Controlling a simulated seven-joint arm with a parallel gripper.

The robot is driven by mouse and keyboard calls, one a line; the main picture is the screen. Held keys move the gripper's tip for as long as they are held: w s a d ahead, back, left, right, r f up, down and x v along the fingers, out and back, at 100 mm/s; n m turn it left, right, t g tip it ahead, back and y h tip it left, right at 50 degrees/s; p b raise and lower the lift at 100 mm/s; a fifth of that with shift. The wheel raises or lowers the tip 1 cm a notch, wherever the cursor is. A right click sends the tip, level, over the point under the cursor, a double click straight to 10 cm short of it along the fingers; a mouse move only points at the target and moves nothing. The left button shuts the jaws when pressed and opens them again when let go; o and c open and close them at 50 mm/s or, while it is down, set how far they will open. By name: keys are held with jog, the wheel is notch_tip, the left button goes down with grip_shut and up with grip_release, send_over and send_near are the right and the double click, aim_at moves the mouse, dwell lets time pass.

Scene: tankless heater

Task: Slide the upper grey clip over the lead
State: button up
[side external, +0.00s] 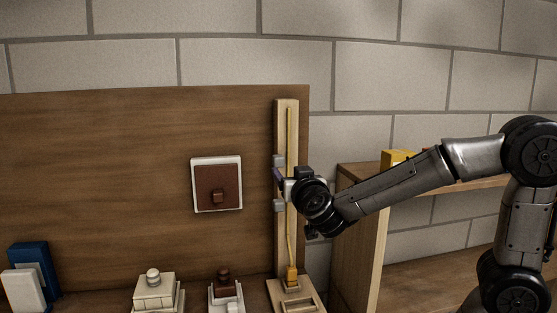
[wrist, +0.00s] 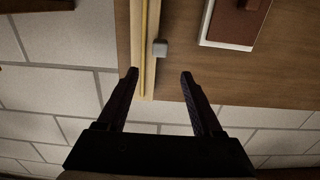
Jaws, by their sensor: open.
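The upper grey clip (side external: 279,161) sits on the left side of the pale wooden strip (side external: 287,104). In the wrist view, which looks upside down, this clip (wrist: 160,48) is beside the yellow lead (wrist: 144,45), with a gap between them. The lead (side external: 290,135) runs down the strip to an orange plug (side external: 292,274). A lower grey clip (side external: 278,205) sits below on the strip. My gripper (wrist: 158,74) is open and empty, its fingertips short of the upper clip in the picture. In the side view, my wrist hides part of the strip and lead.
A white-framed brown plate (side external: 217,184) is on the wooden board left of the strip. Several small fixtures, including a cream one (side external: 156,291), stand below. A wooden shelf (side external: 358,230) with a yellow object (side external: 394,158) is on the right.

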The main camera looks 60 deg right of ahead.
aim_at(280, 160)
jog(key=x, duration=1.2)
jog(key=shift+w+d, duration=0.25)
grip_shut()
dwell(0.9)
